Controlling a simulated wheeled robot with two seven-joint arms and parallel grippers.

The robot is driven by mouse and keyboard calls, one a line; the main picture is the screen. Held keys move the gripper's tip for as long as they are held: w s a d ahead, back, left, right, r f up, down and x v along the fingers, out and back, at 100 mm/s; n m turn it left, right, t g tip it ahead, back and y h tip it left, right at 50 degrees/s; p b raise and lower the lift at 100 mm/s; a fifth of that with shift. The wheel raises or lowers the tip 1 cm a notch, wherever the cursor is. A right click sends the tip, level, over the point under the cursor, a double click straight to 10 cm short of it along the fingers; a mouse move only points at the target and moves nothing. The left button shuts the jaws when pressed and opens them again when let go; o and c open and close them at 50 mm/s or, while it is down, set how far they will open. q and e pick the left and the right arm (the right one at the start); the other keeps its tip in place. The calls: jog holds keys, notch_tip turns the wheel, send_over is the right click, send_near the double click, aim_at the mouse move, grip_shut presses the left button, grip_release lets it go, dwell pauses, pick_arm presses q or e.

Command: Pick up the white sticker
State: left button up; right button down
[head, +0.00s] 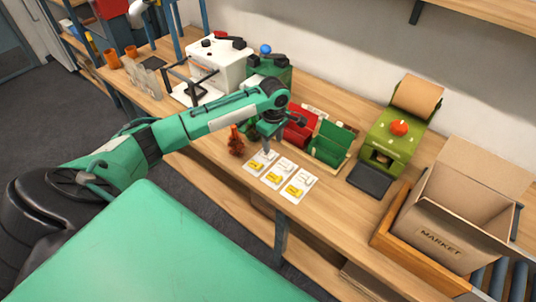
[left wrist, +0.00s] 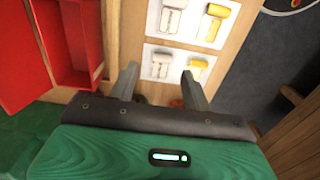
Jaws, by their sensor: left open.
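Three white cards lie in a row on the wooden table; the nearest to my gripper is partly covered in the head view (head: 259,166). In the left wrist view, two cards show, each with a white sticker beside a yellow sticker. The white sticker on the nearer card (left wrist: 161,66) lies between my fingertips in the picture, with its yellow sticker (left wrist: 198,69) to the right. The farther card has another white sticker (left wrist: 171,19). My left gripper (left wrist: 160,70) is open, empty and pointing down over the nearer card. Its exact height is unclear. My right gripper is out of view.
Red (head: 297,133) and green (head: 333,144) open boxes stand behind the cards. A small red-brown object (head: 236,142) stands left of them. A green machine (head: 391,138) and a cardboard box marked MARKET (head: 445,232) stand to the right. The table's front edge is close to the cards.

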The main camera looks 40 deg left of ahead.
aim_at(271, 158)
pick_arm(q)
jog(key=shift+s+a+f+p, duration=0.1)
jog(key=shift+f+p, duration=0.1)
jog(key=shift+f, duration=0.75)
jog(key=shift+s+d+f+p, duration=0.1)
jog(key=shift+f+p, duration=0.1)
jog(key=shift+f, duration=0.75)
jog(key=shift+s+a+f+p, duration=0.1)
jog(key=shift+f+p, duration=0.1)
jog(key=shift+f, duration=0.75)
jog(key=c, duration=1.1)
grip_shut()
